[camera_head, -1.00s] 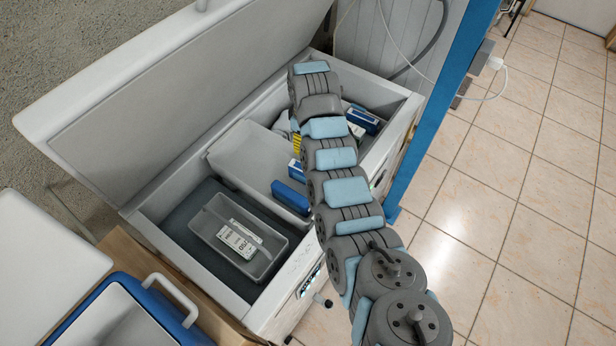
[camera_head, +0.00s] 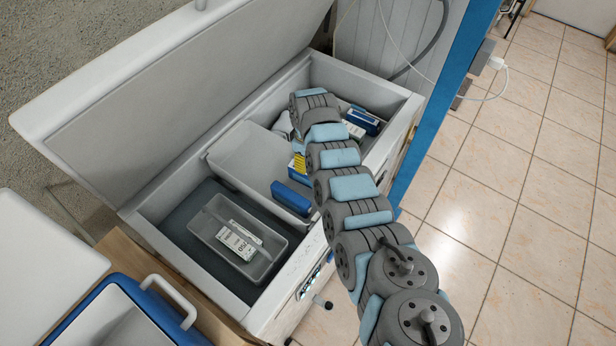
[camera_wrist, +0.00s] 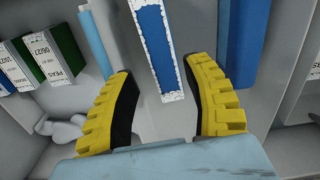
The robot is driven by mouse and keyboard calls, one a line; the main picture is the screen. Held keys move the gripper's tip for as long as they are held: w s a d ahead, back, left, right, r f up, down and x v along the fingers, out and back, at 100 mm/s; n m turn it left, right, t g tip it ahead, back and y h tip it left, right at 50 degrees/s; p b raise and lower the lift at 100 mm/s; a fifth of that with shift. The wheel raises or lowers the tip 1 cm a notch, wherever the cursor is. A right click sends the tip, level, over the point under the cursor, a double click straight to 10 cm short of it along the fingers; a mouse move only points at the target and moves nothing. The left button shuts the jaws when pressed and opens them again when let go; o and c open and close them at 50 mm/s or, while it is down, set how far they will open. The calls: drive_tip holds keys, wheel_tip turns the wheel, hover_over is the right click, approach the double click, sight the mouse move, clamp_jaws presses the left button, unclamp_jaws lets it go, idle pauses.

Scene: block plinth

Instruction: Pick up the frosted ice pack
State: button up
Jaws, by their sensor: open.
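The frosted ice pack (camera_wrist: 153,45) shows in the wrist view as a narrow blue slab with white frosted edges. It points down between the fingers, and its near end lies between them with gaps on both sides. My gripper (camera_wrist: 160,68) is open, with yellow ribbed fingers and black inner pads, and holds nothing. In the head view my gripper (camera_head: 298,164) is low in the chest freezer, by the white basket (camera_head: 240,158). I cannot make out the ice pack there; the arm covers part of that area.
A blue piece (camera_head: 292,197) sits on the basket's near edge. The open freezer (camera_head: 160,215) has a grey tray (camera_head: 205,225) with a labelled box at left. Several boxes, one blue (camera_head: 362,121), stand at right. Green labelled cartons (camera_wrist: 62,52) are left in the wrist view.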

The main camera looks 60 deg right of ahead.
drive_tip(key=shift+s+a+f+b, duration=0.15)
drive_tip(key=shift+f+b, duration=0.1)
drive_tip(key=shift+f, duration=0.6)
drive_tip(key=shift+s+f+b, duration=0.15)
drive_tip(key=shift+f+b, duration=0.05)
drive_tip(key=shift+f, duration=0.65)
drive_tip(key=shift+s+a+f+b, duration=0.15)
drive_tip(key=shift+f+b, duration=0.1)
drive_tip(key=shift+f, duration=0.6)
drive_tip(key=shift+d, duration=0.15)
drive_tip(key=shift+w, duration=0.1)
clamp_jaws()
